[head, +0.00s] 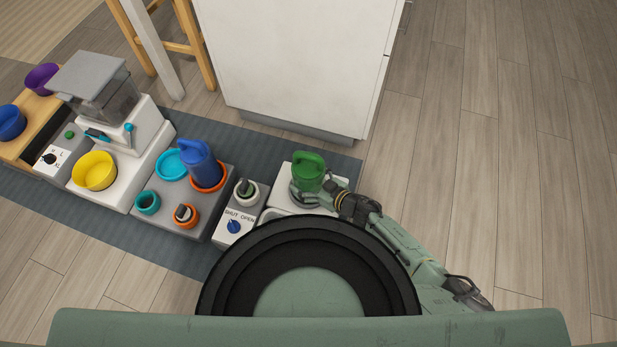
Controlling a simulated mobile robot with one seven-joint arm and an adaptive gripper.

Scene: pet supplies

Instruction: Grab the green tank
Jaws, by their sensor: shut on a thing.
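The green tank (308,168) is a rounded canister with a loop handle on top. It stands upright at the white stand (285,185) on the right end of the row. My gripper (305,193) is at the lower side of the tank and is shut on it. The fingers are small here and partly hidden by the tank and wrist. I cannot tell whether the tank's base touches the stand.
To the left are a grey unit with a blue tank (199,163), a valve block marked SHUT OPEN (236,221), a yellow bowl (94,170) and a feeder (96,85). A white cabinet (292,60) stands behind. The floor at right is clear.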

